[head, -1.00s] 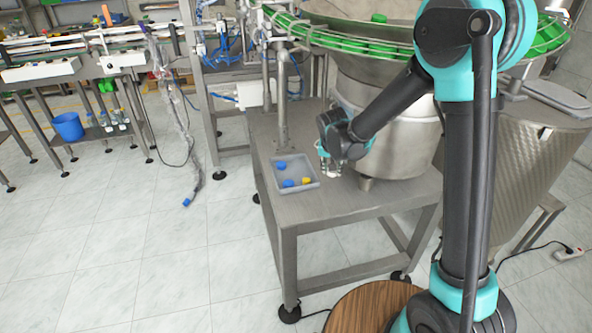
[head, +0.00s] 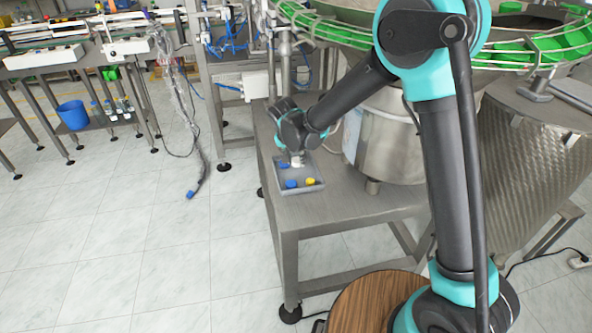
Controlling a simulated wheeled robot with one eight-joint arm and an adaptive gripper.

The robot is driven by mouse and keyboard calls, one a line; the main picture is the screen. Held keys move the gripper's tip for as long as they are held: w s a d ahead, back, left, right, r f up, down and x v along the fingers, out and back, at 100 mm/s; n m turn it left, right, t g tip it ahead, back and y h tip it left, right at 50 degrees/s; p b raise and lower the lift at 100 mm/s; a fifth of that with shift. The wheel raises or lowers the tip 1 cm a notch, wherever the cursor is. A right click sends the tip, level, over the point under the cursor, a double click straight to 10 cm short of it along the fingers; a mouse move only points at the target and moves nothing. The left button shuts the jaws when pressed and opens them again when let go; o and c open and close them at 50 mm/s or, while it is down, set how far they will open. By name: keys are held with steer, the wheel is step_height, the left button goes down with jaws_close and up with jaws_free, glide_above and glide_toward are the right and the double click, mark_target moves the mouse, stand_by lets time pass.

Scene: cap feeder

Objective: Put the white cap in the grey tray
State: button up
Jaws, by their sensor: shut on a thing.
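The grey tray (head: 314,188) sits on the metal table, holding blue caps (head: 291,184) and a yellow cap (head: 310,181). My gripper (head: 297,162) points down over the back part of the tray. It is shut on the white cap (head: 297,164), which shows as a small pale shape at the fingertips. Whether the cap touches the tray floor cannot be told. The gripper and wrist hide part of the tray's back.
The metal table (head: 345,208) has clear room at its front. A vertical post (head: 284,80) rises behind my wrist.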

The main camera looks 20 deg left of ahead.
mark_target(297, 174)
steer(key=shift+f, duration=2.4)
steer(key=o, duration=0.7)
steer(key=shift+f, duration=0.1)
steer(key=v, duration=1.2)
